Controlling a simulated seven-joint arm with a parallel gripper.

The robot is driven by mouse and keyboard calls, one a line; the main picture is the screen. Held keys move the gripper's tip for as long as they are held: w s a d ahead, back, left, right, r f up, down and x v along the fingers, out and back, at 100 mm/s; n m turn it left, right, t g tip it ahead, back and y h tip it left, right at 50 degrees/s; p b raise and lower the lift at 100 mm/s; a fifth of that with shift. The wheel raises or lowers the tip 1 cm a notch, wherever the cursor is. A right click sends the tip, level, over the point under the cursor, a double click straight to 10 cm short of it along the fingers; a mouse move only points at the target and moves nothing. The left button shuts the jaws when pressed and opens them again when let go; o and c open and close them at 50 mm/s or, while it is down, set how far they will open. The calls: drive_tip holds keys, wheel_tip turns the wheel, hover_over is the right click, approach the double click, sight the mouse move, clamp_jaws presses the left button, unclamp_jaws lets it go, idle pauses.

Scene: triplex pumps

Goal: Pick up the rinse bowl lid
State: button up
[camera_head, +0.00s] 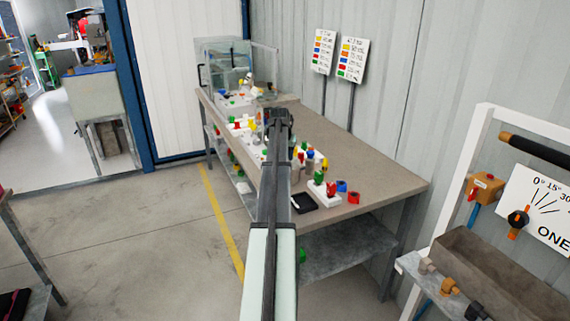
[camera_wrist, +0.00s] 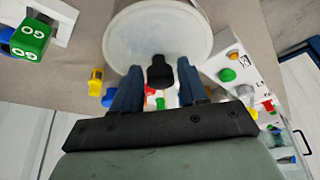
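The rinse bowl lid (camera_wrist: 130,42) is a pale, round disc at the top middle of the wrist view. A dark knob (camera_wrist: 160,72) stands out from it toward me. My gripper (camera_wrist: 157,82) is open, with one blue finger on each side of the knob. Narrow gaps seem to show between the knob and the fingers; contact is hard to tell. In the head view my gripper (camera_head: 279,112) is over the far part of the bench, and my arm hides most of what is beneath it.
The brown bench (camera_head: 345,165) carries several small coloured pieces on white blocks. A clear-walled box (camera_head: 225,65) stands at its far end. A black tray (camera_head: 304,202) lies near the front edge. The bench's right side is mostly clear. Two sign boards (camera_head: 350,59) stand behind.

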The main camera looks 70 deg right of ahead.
clamp_jaws()
